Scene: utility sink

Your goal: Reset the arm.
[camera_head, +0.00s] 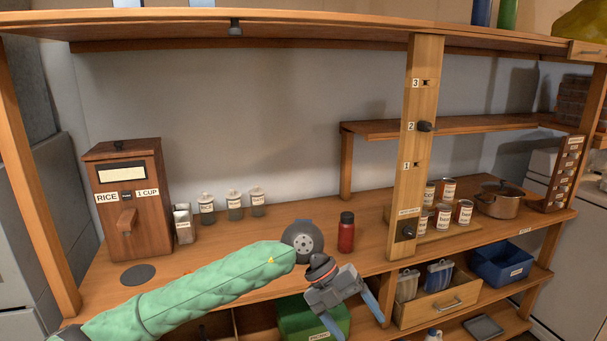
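My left arm, in a green padded sleeve, reaches in from the lower left of the head view. My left gripper (356,322) is in front of the shelf's middle, pointing down and to the right. Its two blue fingers are spread apart with nothing visible between them. My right arm and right gripper are not in view.
A wooden rice dispenser (126,200), several small jars (233,206), a red bottle (346,232), several cans (443,217) and a pot (500,199) stand on the wooden shelf. A wooden post (416,130) rises right of my gripper.

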